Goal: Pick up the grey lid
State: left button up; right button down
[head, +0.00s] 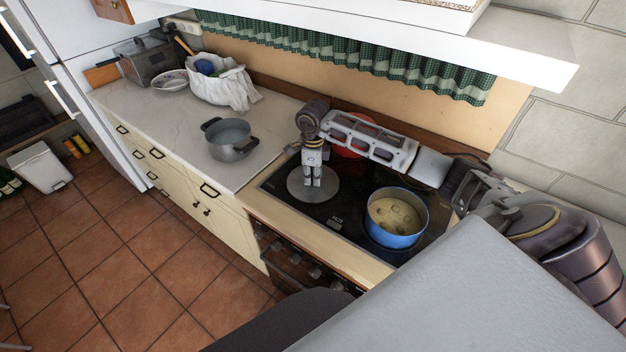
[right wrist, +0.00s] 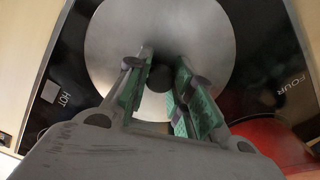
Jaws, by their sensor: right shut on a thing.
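The grey lid (head: 297,187) is a flat round disc at the left part of the black cooktop. It fills much of the right wrist view (right wrist: 205,45), with a dark round knob (right wrist: 160,78) at its middle. My right gripper (head: 313,182) points down over the lid's centre. Its green-padded fingers (right wrist: 160,85) are on either side of the knob and shut on it. The lid looks level and at or very near the cooktop; I cannot tell whether there is a gap under it. My left gripper is not in view.
A blue pot (head: 396,238) with pale contents stands on the cooktop (head: 335,222) to the right. A red round thing (head: 350,146) is partly behind my right arm. A grey pot (head: 230,138) stands on the counter (head: 150,107) to the left. A shelf overhangs the back.

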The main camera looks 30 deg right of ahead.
jog(key=shift+r, duration=0.1)
notch_tip(320, 180, up, 9)
jog(key=shift+f+b, duration=0.1)
jog(key=shift+b, duration=0.65)
jog(key=shift+r, duration=0.55)
jog(key=shift+s+f, duration=0.1)
